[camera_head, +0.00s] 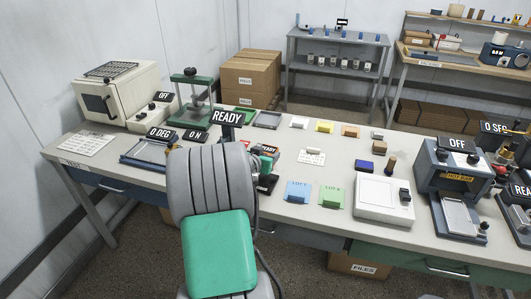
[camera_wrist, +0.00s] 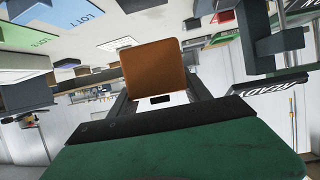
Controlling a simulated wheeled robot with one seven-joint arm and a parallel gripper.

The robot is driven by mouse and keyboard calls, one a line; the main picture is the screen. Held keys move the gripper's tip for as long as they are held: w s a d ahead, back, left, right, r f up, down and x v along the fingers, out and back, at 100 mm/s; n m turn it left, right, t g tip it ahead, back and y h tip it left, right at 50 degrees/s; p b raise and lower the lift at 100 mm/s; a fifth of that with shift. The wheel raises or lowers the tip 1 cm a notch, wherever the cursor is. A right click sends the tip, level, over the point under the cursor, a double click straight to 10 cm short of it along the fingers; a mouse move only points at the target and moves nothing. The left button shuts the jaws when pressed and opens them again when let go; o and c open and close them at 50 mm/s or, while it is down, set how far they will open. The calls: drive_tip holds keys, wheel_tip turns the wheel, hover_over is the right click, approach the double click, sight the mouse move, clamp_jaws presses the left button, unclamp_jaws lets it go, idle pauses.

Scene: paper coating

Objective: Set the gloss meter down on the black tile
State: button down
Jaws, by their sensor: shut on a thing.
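In the wrist view my gripper (camera_wrist: 157,96) is shut on an orange-brown block with a small black slot at its near edge. I take this block to be the gloss meter (camera_wrist: 152,66); its underside is hidden. In the head view my arm hides the gripper's fingers and most of what they hold. A flat dark piece, perhaps the black tile (camera_head: 267,184), lies on the bench just right of my arm and is partly covered. I cannot tell whether the held meter touches anything.
Blue (camera_head: 298,191) and green (camera_head: 332,196) LOT cards and a white balance (camera_head: 383,203) stand to the right. A READY sign (camera_head: 227,117) rises behind my arm. A green press (camera_head: 190,95) and a white oven (camera_head: 118,92) stand at the left. Small coloured blocks lie behind.

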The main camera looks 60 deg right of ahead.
wheel_tip(320, 180, down, 7)
drive_tip(key=b, duration=0.3)
drive_tip(key=shift+b, duration=0.4)
drive_tip(key=shift+f+b, duration=0.35)
drive_tip(key=shift+f, duration=0.05)
drive_tip(key=shift+a+b, duration=0.1)
drive_tip(key=shift+b, duration=0.2)
drive_tip(key=c, duration=0.9)
unclamp_jaws()
drive_tip(key=o, duration=0.5)
drive_tip(key=shift+a+f, duration=0.1)
